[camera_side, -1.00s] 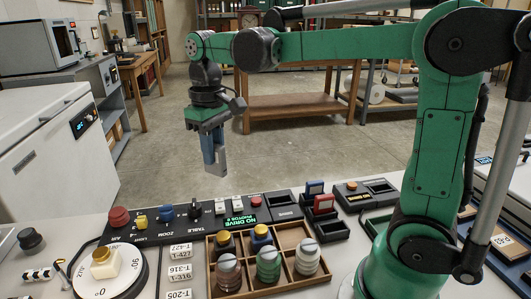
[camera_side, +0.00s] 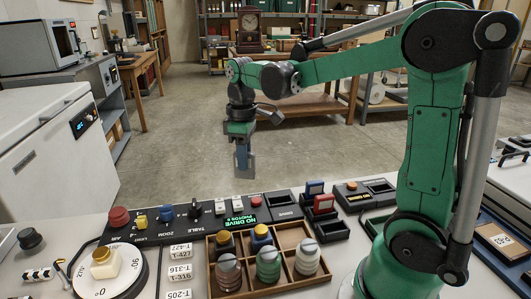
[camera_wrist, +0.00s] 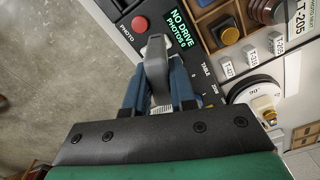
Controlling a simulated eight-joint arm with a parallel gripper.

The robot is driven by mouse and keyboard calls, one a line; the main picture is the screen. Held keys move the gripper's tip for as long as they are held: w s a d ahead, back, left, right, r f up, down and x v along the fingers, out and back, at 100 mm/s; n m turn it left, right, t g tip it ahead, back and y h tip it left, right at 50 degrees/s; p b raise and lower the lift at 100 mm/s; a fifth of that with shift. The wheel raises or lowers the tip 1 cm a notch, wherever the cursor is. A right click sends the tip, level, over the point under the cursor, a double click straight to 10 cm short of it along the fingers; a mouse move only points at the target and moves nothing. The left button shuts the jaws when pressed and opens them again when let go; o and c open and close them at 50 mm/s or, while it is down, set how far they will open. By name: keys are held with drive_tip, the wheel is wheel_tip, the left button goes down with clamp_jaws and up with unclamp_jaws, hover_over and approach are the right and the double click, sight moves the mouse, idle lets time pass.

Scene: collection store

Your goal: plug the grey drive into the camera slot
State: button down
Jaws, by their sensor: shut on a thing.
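My gripper (camera_side: 242,150) hangs above the far edge of the bench, fingers pointing down. It is shut on the grey drive (camera_side: 247,167), which sticks out below the fingers. In the wrist view the grey drive (camera_wrist: 156,50) sits between the two blue fingers (camera_wrist: 157,82). The camera slot (camera_side: 283,213) appears as a dark recess at the right end of the black control panel (camera_side: 176,226), beside the green "NO DRIVE PHOTOS 0" display (camera_side: 240,220). The drive is above this panel, apart from it and left of the slot. In the wrist view I cannot make out the slot.
A rack (camera_side: 331,231) right of the panel holds a blue drive (camera_side: 314,187) and a red drive (camera_side: 323,204). A wooden tray (camera_side: 222,292) with several jars stands in front. A turntable (camera_side: 128,281) is at left. The air around the gripper is free.

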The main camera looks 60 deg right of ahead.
drive_tip(key=shift+s+d+f+n, duration=0.8)
drive_tip(key=shift+d+f, duration=0.35)
drive_tip(key=shift+f, duration=0.45)
drive_tip(key=shift+s+d+f+n, duration=0.75)
drive_tip(key=shift+d+f, duration=0.45)
drive_tip(key=shift+f, duration=0.4)
drive_tip(key=shift+s+d+f+n, duration=0.8)
drive_tip(key=shift+d+f, duration=0.35)
drive_tip(key=shift+f, duration=0.45)
drive_tip(key=shift+f, duration=0.5)
drive_tip(key=c, duration=1)
unclamp_jaws()
drive_tip(key=shift+r, duration=5.45)
drive_tip(key=shift+a, duration=0.1)
